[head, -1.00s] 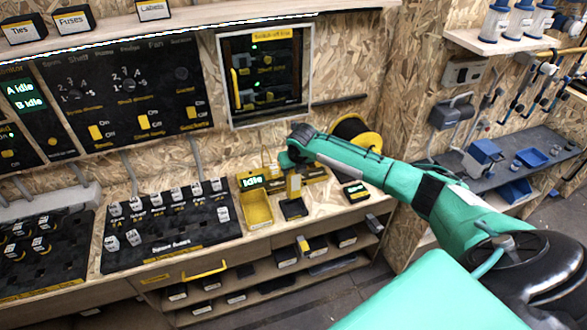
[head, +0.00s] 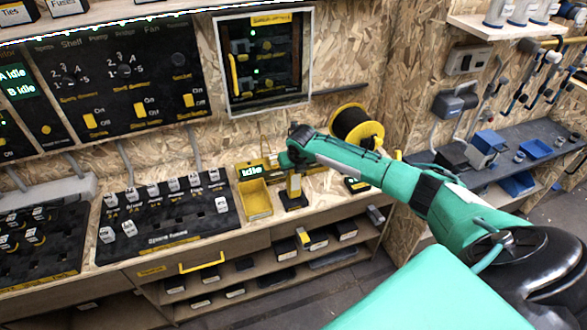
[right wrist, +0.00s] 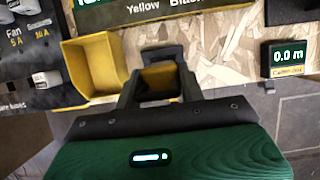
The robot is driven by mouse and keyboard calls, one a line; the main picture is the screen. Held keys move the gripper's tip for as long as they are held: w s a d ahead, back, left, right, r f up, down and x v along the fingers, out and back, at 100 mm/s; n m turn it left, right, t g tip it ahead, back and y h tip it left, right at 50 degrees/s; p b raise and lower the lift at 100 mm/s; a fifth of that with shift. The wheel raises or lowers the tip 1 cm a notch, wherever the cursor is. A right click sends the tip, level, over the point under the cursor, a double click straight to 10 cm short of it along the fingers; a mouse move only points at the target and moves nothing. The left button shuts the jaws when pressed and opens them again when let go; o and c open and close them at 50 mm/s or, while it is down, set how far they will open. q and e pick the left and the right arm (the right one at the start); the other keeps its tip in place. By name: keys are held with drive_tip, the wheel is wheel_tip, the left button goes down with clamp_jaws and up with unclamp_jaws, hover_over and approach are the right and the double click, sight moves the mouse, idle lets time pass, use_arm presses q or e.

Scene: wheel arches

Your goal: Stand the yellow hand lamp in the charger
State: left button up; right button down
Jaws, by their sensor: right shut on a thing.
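The yellow hand lamp (head: 295,184) is upright in my right gripper (head: 291,165), which is shut on it. The charger (head: 294,204) is a small black base on the bench, right of a yellow bin. The lamp's lower end overlaps the charger in the head view; whether it is fully seated I cannot tell. In the right wrist view the gripper's dark fingers (right wrist: 160,88) flank the lamp (right wrist: 160,78), and the black charger (right wrist: 163,53) shows just beyond it. My left gripper is not in view.
The yellow bin (head: 256,200) stands close to the charger's left. A display reading "Idle" (head: 251,171) is behind. A cable reel (head: 355,127) sits to the right, and a small "0.0 m" display (right wrist: 289,57) is right of the charger. A black fuse board (head: 165,218) lies left.

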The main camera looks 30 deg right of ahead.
drive_tip(key=shift+w, duration=0.15)
drive_tip(key=shift+f, duration=0.2)
drive_tip(key=shift+f, duration=0.6)
idle(0.5)
drive_tip(key=shift+f+b, duration=0.45)
drive_tip(key=shift+f, duration=0.2)
idle(0.5)
drive_tip(key=shift+c, duration=1.4)
unclamp_jaws()
